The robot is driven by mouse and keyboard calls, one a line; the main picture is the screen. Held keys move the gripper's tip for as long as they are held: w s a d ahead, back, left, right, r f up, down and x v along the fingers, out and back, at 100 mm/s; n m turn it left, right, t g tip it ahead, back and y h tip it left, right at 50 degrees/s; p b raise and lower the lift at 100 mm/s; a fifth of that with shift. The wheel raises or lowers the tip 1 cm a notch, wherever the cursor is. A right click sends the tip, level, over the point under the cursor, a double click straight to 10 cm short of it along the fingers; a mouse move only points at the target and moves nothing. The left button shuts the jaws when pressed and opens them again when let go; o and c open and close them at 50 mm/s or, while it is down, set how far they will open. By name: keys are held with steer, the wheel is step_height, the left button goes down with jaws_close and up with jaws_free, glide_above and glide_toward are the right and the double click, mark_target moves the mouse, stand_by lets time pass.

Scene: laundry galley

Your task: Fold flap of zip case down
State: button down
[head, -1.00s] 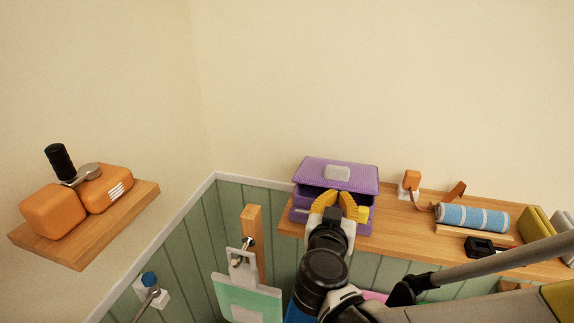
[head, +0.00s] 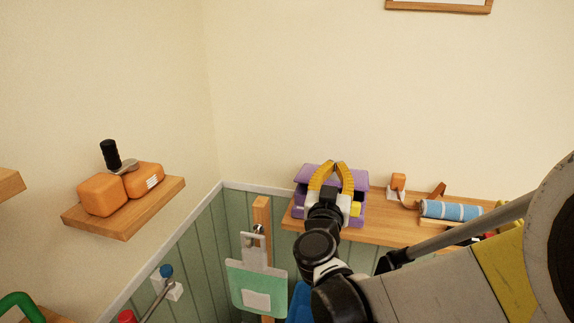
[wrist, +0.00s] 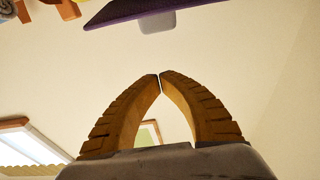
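The purple zip case (head: 301,201) stands on the wooden shelf against the back wall. Its flap (head: 305,174) is raised, with a dark opening below it and something yellow at the right front. My gripper (head: 336,165) is in front of the case in the head view, its yellow fingers covering the middle of the flap. In the wrist view the fingertips (wrist: 160,76) meet, with nothing between them. The flap (wrist: 150,10) shows there at the top edge with its grey patch (wrist: 158,21), apart from the fingertips.
To the right on the shelf (head: 385,233) are an orange-and-white holder (head: 397,186) and a blue striped roll (head: 450,210). A left wall shelf (head: 120,215) holds orange boxes (head: 101,195). The wall above the case is clear.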

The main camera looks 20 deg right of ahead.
steer(key=x, duration=0.4)
steer(key=b+x, duration=0.1)
steer(key=x, duration=0.3)
steer(key=shift+w+d+f, duration=0.15)
steer(key=shift+w+d, duration=0.05)
steer(key=shift+w, duration=0.15)
step_height(320, 180, down, 3)
steer(key=shift+a+r+b, duration=0.1)
steer(key=shift+b, duration=0.85)
steer(key=shift+s+f, duration=0.1)
steer(key=shift+f, duration=0.35)
